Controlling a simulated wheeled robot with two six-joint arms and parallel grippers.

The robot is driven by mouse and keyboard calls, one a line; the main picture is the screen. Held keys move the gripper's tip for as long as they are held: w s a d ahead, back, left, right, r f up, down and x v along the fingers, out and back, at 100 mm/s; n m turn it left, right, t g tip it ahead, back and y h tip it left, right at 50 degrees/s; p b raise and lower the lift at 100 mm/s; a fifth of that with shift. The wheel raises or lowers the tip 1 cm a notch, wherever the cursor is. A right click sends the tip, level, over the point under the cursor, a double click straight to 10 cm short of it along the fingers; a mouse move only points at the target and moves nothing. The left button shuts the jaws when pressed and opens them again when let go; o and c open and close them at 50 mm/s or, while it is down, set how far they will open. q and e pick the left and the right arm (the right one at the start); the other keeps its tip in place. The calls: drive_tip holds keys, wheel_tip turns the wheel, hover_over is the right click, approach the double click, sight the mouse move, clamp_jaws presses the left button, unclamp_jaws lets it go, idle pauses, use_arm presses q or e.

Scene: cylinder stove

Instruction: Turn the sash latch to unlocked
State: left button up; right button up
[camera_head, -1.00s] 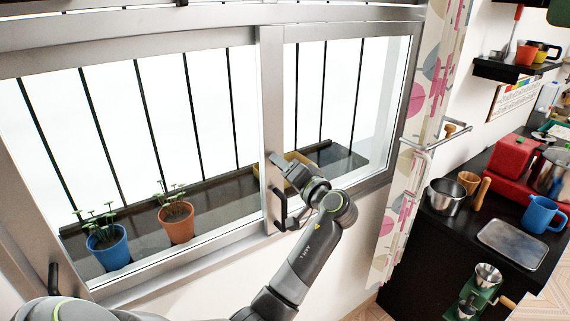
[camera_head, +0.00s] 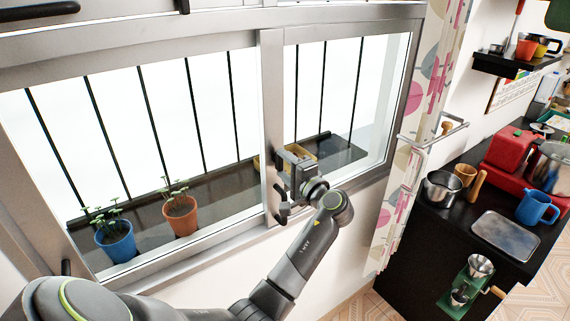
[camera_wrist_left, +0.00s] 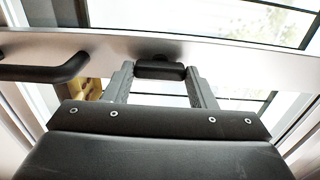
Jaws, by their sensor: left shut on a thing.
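The sash latch (camera_wrist_left: 160,71) is a small dark piece on the silver middle stile of the window. In the left wrist view it lies sideways between my two fingers, which are shut on it. My left gripper (camera_wrist_left: 161,85) also shows in the head view (camera_head: 284,163), against the middle stile (camera_head: 271,100). There the gripper hides the latch.
A black pull handle (camera_wrist_left: 45,72) is on the same stile, close to the gripper; it also shows below the gripper in the head view (camera_head: 281,207). Blue (camera_head: 116,242) and terracotta (camera_head: 180,215) plant pots stand beyond the glass. A curtain (camera_head: 405,180) hangs right.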

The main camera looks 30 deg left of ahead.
idle(0.4)
use_arm(q)
drive_tip(key=o, duration=1)
use_arm(e)
drive_tip(key=shift+d+r, duration=0.1)
drive_tip(key=shift+d, duration=0.05)
